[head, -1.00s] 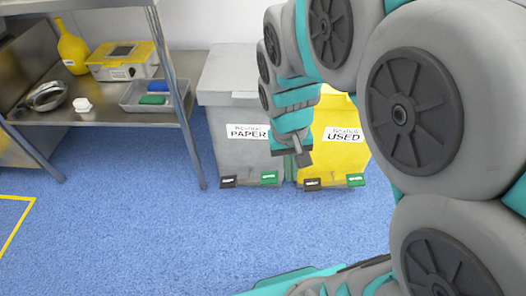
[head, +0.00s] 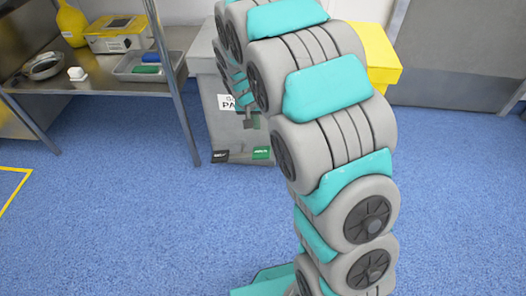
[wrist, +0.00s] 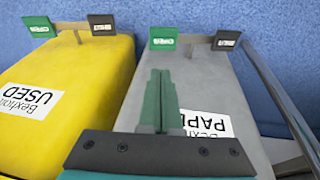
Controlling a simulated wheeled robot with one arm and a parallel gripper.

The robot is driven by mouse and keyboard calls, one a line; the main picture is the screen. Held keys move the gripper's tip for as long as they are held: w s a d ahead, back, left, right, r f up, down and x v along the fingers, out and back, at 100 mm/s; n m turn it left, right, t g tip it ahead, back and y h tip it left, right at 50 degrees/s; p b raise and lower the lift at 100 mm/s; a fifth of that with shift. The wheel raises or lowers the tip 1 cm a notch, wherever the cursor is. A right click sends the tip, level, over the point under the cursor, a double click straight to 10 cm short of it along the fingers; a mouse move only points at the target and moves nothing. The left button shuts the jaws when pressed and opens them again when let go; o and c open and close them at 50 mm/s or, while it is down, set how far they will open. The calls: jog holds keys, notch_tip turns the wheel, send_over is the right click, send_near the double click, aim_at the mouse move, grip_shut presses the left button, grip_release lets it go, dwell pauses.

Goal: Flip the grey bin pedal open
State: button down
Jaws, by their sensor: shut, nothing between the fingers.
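The grey bin (head: 222,125) with a paper label stands on the blue floor, partly hidden by my arm in the head view. At its foot are a black pedal (head: 220,156) and a green pedal (head: 261,153). In the wrist view the grey bin (wrist: 205,82) has the green pedal (wrist: 164,38) and the black pedal (wrist: 228,39) at its far end. My gripper (head: 250,123) is in front of the bin, above the pedals. In the wrist view my gripper (wrist: 160,73) is shut and empty, its tips apart from the green pedal in the picture.
The yellow bin (wrist: 75,75) stands close beside the grey one, with its own green pedal (wrist: 39,26) and black pedal (wrist: 102,25). A metal shelf leg (head: 176,95) is near the grey bin's left side. The floor (head: 130,220) in front is clear.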

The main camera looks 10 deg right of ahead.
jog(key=shift+w+a+f, duration=0.2)
jog(key=shift+w+f, duration=0.25)
jog(key=shift+f, duration=0.15)
jog(key=shift+w+a+f, duration=0.15)
jog(key=shift+w+f, duration=0.3)
jog(key=shift+f, duration=0.15)
jog(key=b, duration=0.1)
send_near(267, 152)
jog(key=w+f, duration=0.1)
jog(key=f, duration=0.1)
jog(key=w+f, duration=0.1)
jog(key=w+a+f, duration=0.1)
jog(key=f, duration=0.1)
jog(key=shift+w+f, duration=0.25)
jog(key=shift+f, duration=0.55)
jog(key=shift+s+d+f+t+y, duration=0.2)
jog(key=shift+d+f+t+y, duration=0.2)
jog(key=shift+y, duration=0.1)
jog(key=shift+s+d+f, duration=0.1)
jog(key=shift+d+f, duration=0.05)
jog(key=shift+f, duration=0.05)
jog(key=shift+s+d+f, duration=0.1)
jog(key=shift+d+f, duration=0.35)
jog(key=shift+f, duration=0.45)
jog(key=shift+s+d+f, duration=0.1)
jog(key=shift+d+f, duration=0.35)
jog(key=shift+f, duration=0.5)
